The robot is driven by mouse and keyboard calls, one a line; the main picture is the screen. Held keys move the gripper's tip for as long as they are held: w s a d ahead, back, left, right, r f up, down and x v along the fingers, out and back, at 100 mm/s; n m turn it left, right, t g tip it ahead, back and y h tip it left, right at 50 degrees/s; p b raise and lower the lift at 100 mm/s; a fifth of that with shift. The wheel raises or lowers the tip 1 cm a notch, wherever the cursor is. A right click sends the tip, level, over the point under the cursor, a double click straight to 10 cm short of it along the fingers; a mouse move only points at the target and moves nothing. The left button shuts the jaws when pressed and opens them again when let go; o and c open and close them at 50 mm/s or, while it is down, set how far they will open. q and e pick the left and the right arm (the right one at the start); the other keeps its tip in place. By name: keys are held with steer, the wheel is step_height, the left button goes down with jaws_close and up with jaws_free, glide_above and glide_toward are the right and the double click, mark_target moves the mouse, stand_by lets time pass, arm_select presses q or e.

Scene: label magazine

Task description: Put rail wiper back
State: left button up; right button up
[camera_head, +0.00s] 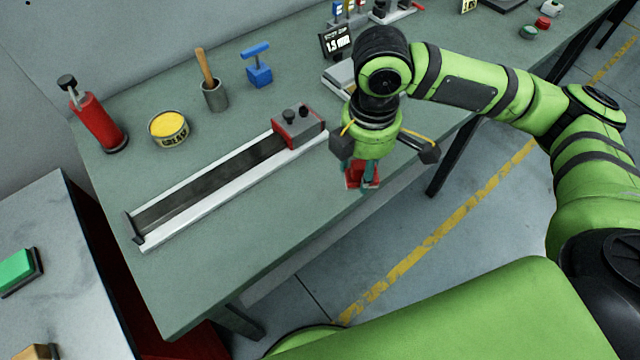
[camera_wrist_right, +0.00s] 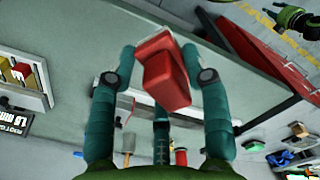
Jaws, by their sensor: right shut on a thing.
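My right gripper (camera_head: 361,180) hangs over the front edge of the bench, right of the long rail. It is shut on a red blocky thing (camera_head: 352,176), which I take to be the rail wiper. In the right wrist view the red thing (camera_wrist_right: 165,75) sits between the teal fingers of the right gripper (camera_wrist_right: 160,70). The long rail track (camera_head: 205,185) lies slanting on the bench, with a red and grey block (camera_head: 298,126) at its far end. A green and black part, perhaps my left gripper (camera_wrist_right: 290,17), shows small at the wrist view's top right.
Behind the rail stand a red bottle-like tool (camera_head: 98,122), a yellow tin (camera_head: 168,128), a grey cup with a wooden handle (camera_head: 213,93) and a blue T-handled block (camera_head: 258,68). A small display (camera_head: 336,40) stands at the back. The bench front, left of the gripper, is clear.

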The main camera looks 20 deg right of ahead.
steer(key=n, duration=0.5)
steer(key=shift+s+n, duration=0.3)
steer(key=shift+s, duration=0.05)
steer(key=n, duration=0.5)
steer(key=shift+s+d+f+p, duration=0.1)
steer(key=shift+s+p, duration=0.25)
steer(key=shift+s, duration=0.05)
steer(key=n, duration=0.5)
steer(key=shift+s+d, duration=0.1)
steer(key=shift+s, duration=0.25)
steer(key=n, duration=0.4)
steer(key=p, duration=0.4)
glide_above(313, 193)
steer(key=shift+n, duration=0.3)
step_height(313, 193, down, 7)
steer(key=shift+s+f, duration=0.1)
step_height(313, 193, down, 4)
steer(key=shift+r+p, duration=0.25)
steer(key=shift+p, duration=0.3)
steer(key=shift+f, duration=0.3)
